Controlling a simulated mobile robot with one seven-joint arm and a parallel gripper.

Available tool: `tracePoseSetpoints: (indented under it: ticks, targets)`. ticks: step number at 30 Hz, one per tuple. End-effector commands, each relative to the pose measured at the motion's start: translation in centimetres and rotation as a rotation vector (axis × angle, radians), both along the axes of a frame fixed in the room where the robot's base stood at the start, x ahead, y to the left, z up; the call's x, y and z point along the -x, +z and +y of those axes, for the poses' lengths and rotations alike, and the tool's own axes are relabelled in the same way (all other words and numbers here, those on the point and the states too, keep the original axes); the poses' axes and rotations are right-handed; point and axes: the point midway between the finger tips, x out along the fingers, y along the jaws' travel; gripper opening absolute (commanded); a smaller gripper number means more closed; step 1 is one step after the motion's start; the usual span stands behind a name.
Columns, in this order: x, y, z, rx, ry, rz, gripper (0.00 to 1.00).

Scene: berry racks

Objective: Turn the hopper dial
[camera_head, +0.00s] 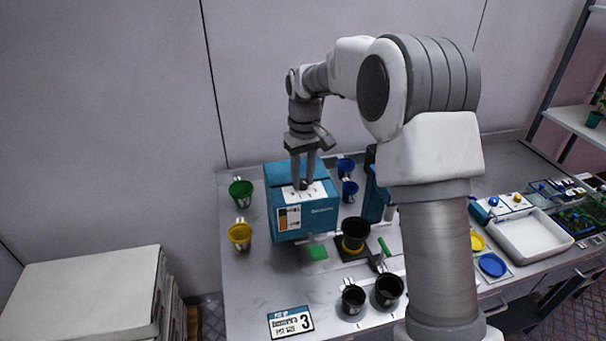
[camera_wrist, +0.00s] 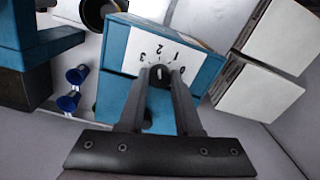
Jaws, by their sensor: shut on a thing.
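The hopper (camera_head: 290,222) is a teal box on the left part of the table. A white scale plate (camera_head: 318,191) lies on its top; in the wrist view the plate (camera_wrist: 143,50) shows numbers around the dial. The dial (camera_wrist: 159,73) is a small dark knob with a light mark. My gripper (camera_head: 304,184) points down over the hopper's top and is shut on the dial, with one finger on each side of it in the wrist view (camera_wrist: 160,80). The fingers partly hide the dial in the head view.
Green (camera_head: 241,190) and yellow (camera_head: 240,234) cups stand left of the hopper, with blue cups (camera_head: 349,188) behind it. A black cup (camera_head: 355,233) stands at its front right. Two dark cups and a label numbered 3 (camera_head: 290,323) are near the front edge. A white tray (camera_head: 530,236) is at right.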

Motion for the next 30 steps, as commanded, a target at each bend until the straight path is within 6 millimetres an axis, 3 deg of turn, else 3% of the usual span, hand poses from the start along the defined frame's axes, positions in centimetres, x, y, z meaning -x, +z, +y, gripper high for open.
tracePoseSetpoints:
  ticks: [18, 30]
  targets:
    - [-0.15, 0.16, -0.03, -0.002, 0.543, -0.003, 0.00]
    - [-0.17, 0.14, 0.01, -0.001, 0.720, -0.003, 0.00]
